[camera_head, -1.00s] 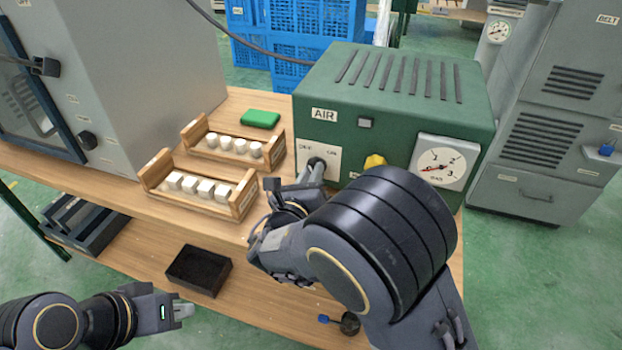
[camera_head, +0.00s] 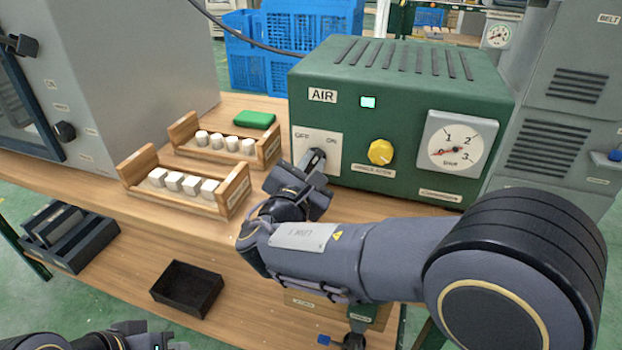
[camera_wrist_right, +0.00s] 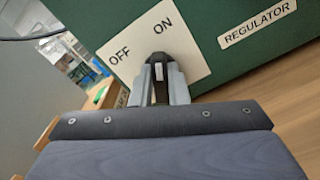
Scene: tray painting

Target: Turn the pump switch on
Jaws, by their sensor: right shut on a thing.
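The pump switch plate (camera_head: 331,150), marked OFF and ON, is on the front of the green AIR box (camera_head: 300,105). My right gripper (camera_head: 312,163) is at this plate, shut on the switch knob, which its fingers mostly hide. In the right wrist view my right gripper (camera_wrist_right: 159,75) has its fingers closed around the dark knob, over the lower part of the white plate (camera_wrist_right: 140,45). The small indicator light (camera_head: 368,102) on the box glows green. My left arm is at the bottom left, its gripper mostly cut off by the picture edge.
A yellow regulator knob (camera_head: 381,152) and a gauge (camera_head: 457,146) are right of the switch. Two wooden racks of white pieces, the front rack (camera_head: 233,194) and the back rack (camera_head: 268,152), stand left of it. A black tray (camera_head: 187,288) is nearer the front.

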